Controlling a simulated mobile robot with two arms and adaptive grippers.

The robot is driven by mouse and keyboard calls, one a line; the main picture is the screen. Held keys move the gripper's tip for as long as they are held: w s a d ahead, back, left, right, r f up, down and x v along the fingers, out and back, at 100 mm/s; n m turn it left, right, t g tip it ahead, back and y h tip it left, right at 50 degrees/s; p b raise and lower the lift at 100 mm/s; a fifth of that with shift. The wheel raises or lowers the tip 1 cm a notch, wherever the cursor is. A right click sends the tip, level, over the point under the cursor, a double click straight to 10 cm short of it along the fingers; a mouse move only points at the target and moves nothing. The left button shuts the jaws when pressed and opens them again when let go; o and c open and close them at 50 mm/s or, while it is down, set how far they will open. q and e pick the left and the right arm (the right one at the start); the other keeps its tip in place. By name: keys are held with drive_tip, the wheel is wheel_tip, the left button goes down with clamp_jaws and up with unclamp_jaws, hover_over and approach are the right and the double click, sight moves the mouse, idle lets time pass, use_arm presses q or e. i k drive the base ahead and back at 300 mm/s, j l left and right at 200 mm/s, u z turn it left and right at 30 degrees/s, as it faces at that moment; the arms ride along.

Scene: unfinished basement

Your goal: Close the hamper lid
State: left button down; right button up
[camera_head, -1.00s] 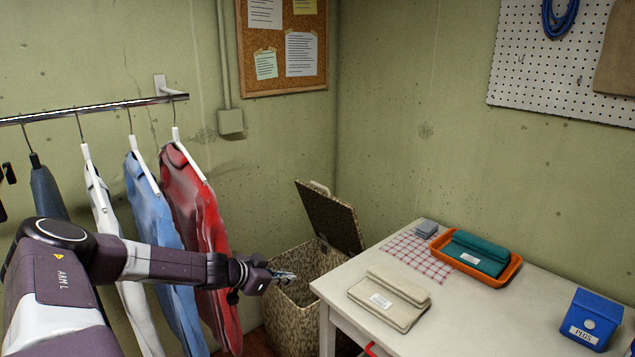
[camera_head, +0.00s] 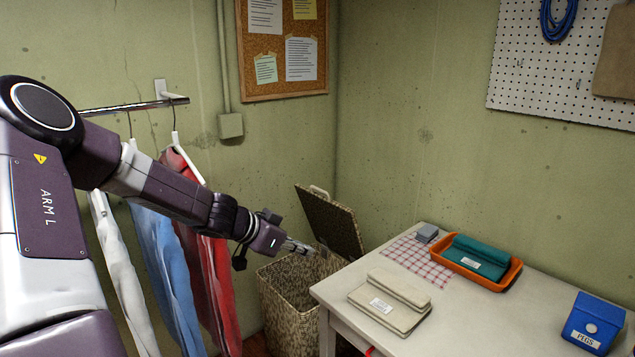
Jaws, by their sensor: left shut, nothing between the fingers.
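The speckled woven hamper (camera_head: 285,318) stands on the floor in the corner, between the hanging clothes and the white table. Its lid (camera_head: 333,222) is open and tilted up and back, with a small pale handle at its top edge. My left gripper (camera_head: 304,248) is shut and empty. In the picture it overlaps the far part of the hamper's opening, just left of and below the lid. I cannot tell whether it touches the lid or hangs apart from it. My right gripper is not in view.
The white table (camera_head: 345,290) stands close on the right, with beige folded cloth (camera_head: 390,300), an orange tray (camera_head: 505,280) and a blue PEGS box (camera_head: 592,322). A red garment (camera_head: 215,290) and others hang from the rail (camera_head: 120,107) on the left, beside my left arm.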

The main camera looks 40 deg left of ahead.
sight(335, 225)
drive_tip(key=i+j, duration=0.35)
drive_tip(key=j, duration=0.15)
drive_tip(key=i+j, duration=0.35)
drive_tip(key=j, duration=0.15)
drive_tip(key=i+j, duration=0.35)
drive_tip(key=j, duration=0.2)
drive_tip(key=i+j, duration=0.35)
drive_tip(key=j, duration=0.15)
